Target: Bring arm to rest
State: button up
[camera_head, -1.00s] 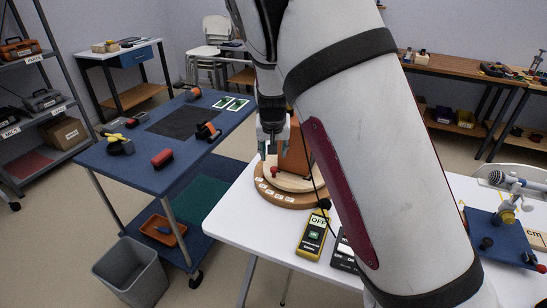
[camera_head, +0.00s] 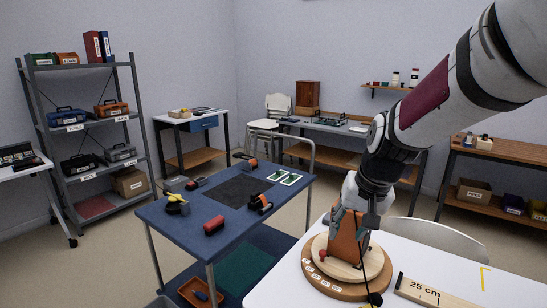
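My arm comes in from the upper right and bends down at the wrist. My gripper (camera_head: 352,212) points down at the top of an orange-brown wooden block (camera_head: 346,238). Its fingers overlap the block in the picture, and I cannot tell whether they touch it or how far apart they are. The block stands upright on a pale wooden disc on a round turntable (camera_head: 318,284) with small white labels. A small red knob (camera_head: 323,254) sits on the disc, left of the block. A dark cable runs down in front of the disc.
The white table (camera_head: 275,291) carries the turntable and a "25 cm" strip (camera_head: 428,292). A blue cart (camera_head: 165,222) with tools stands to the left. A grey shelf (camera_head: 138,132) and workbenches line the walls. A white chair back (camera_head: 440,238) is behind the table.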

jog(key=s+d+r+n+p, duration=0.1)
jog(key=s+r, duration=0.3)
jog(key=s, duration=1)
jog(key=s+d+r+n+h+p, duration=0.1)
jog(key=s+r, duration=0.3)
jog(key=s, duration=1)
jog(key=shift+d, duration=0.45)
